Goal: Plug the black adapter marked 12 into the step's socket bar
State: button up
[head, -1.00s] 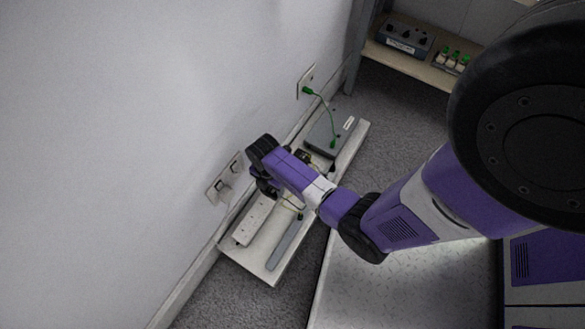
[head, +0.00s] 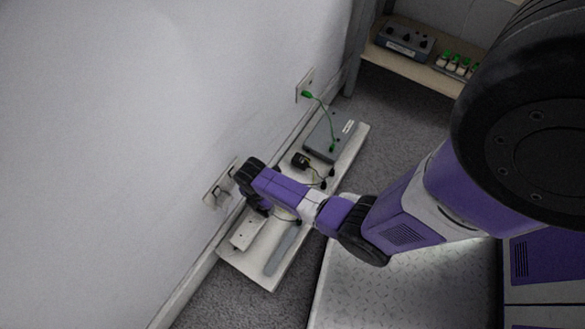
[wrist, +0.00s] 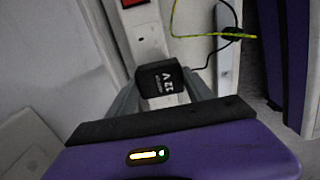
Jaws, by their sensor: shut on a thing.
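The black adapter marked "12 V" (wrist: 160,80) sits between the two fingers of my gripper (wrist: 162,95), which is shut on it. The white socket bar (wrist: 148,42) with a red switch is just ahead of and under the adapter in the wrist view. Whether the adapter touches the bar cannot be told. In the head view the socket bar (head: 242,238) lies on the pale step (head: 262,274) along the wall. My gripper (head: 262,206) is over the bar's far end and hides it, along with the held adapter.
Another black adapter (head: 300,160) lies on the step near a grey box (head: 328,137) with a green cable to a wall plate (head: 304,85). A grey strip (head: 283,250) lies beside the socket bar. A second wall plate (head: 216,188) is close to my gripper. A shelf (head: 412,67) stands behind.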

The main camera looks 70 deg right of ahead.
jog(key=shift+d+f, duration=0.1)
jog(key=shift+f, duration=1.1)
dwell(4.0)
jog(key=o, duration=1.4)
jog(key=shift+r, duration=0.1)
jog(key=shift+r+p, duration=2.45)
jog(key=shift+p, duration=0.1)
jog(key=shift+r+p, duration=1.8)
jog(key=shift+r, duration=2.1)
